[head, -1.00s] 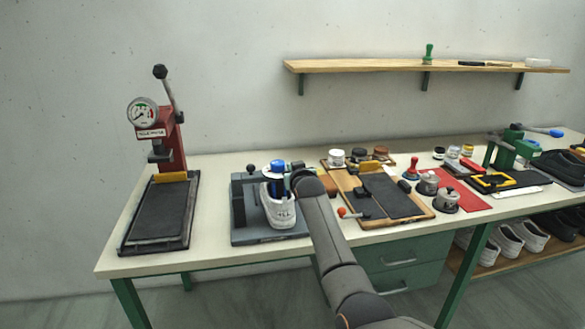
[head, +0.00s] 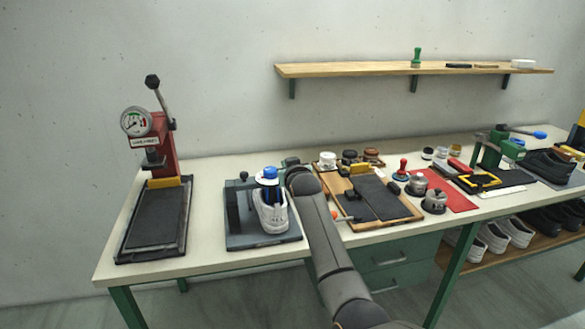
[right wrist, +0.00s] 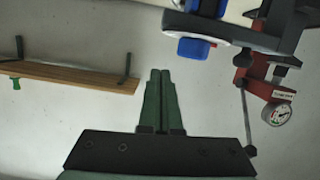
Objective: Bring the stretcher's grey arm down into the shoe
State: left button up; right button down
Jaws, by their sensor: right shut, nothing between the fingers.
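The stretcher (head: 235,240) stands on the bench, with a grey base and a dark upright at its left. A white shoe (head: 271,218) stands upright on it. A blue knob (head: 269,173) sits above a dark blue part that reaches down at the shoe's opening; I cannot tell the grey arm apart clearly. The blue knob also shows in the right wrist view (right wrist: 194,48). My right gripper's green fingers (right wrist: 162,74) are together and empty, apart from the knob. In the head view my wrist hides them, just right of the shoe. My left gripper is not in view.
A red press (head: 160,155) with a gauge stands at the left of the bench. A wooden board with a dark pad (head: 376,197) lies right of the stretcher, with tins and tools beyond. A shelf (head: 400,69) hangs on the wall. Bare bench lies between press and stretcher.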

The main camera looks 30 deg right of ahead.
jog(key=v, duration=0.8)
dwell(0.5)
jog(key=s+a+f+n+g+y, duration=0.1)
jog(key=s+a+f, duration=0.2)
jog(key=s+f, duration=0.35)
jog(key=s+a+f+n+y, duration=0.1)
jog(key=s+a+f, duration=0.2)
jog(key=f, duration=0.6)
jog(key=s+a+f+n+g+y, duration=0.15)
jog(key=s+f, duration=0.25)
jog(key=f, duration=0.4)
jog(key=s+a+f+g+y, duration=0.1)
jog(key=s+a+f, duration=0.2)
jog(key=s, duration=0.5)
jog(key=s+a+f+g+y, duration=0.1)
jog(key=s+a+f, duration=0.3)
jog(key=s, duration=0.4)
jog(key=s+a+f+g+y, duration=0.1)
jog(key=s+a+f, duration=0.3)
jog(key=s, duration=0.4)
jog(key=shift+s+a+f+n, duration=0.25)
jog(key=shift+f+n, duration=0.2)
jog(key=shift+f, duration=0.3)
